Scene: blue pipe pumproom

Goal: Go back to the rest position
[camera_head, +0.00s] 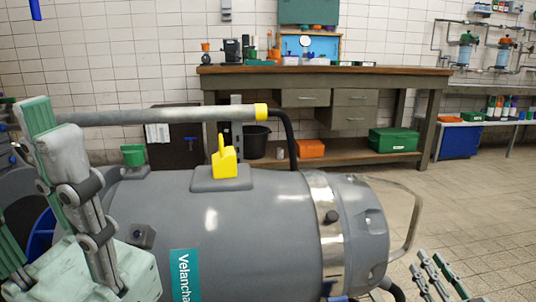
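My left gripper (20,165) is large and close at the left edge, with pale green and grey fingers. One finger stands upright and the other is cut off by the picture's edge. They are apart with nothing between them. My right gripper (434,264) shows at the bottom right, over the tiled floor. Its slim fingers point up, with floor showing between them, and I see nothing held. Its lower part is out of the picture.
A big grey tank (240,225) with a yellow handle (225,160) fills the middle, close to both grippers. A grey pipe (160,116) runs above it. A workbench (330,72) stands behind, with a green case (394,140) below. Tiled floor (480,215) is clear at the right.

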